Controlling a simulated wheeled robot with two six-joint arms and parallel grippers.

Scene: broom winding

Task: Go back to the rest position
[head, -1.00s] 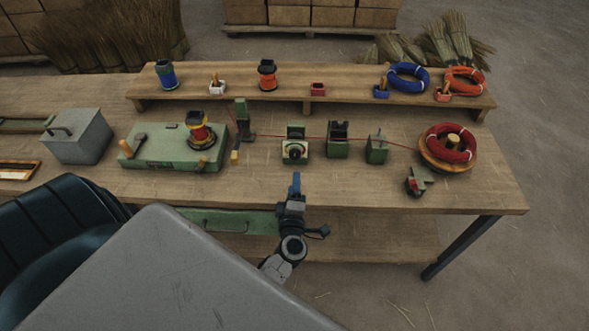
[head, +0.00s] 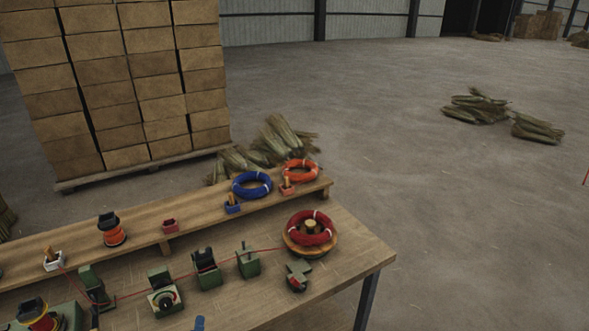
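Only the blue tip of what looks like my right gripper (head: 199,323) shows at the bottom edge of the head view, in front of the workbench (head: 345,268). The rest of it is cut off, so whether it is open or shut cannot be told. My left gripper is not in view. A red wire coil (head: 311,228) lies on a round wooden turntable at the bench's right end. A red wire runs left from it past several green devices (head: 248,262) toward a spool (head: 38,318) at the lower left, partly cut off.
A raised shelf (head: 190,232) holds a blue coil (head: 252,185), an orange coil (head: 300,171) and an orange spool (head: 111,230). Stacked boxes (head: 140,90) on a pallet stand behind. Straw bundles (head: 478,105) lie on the floor. The floor at right is largely clear.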

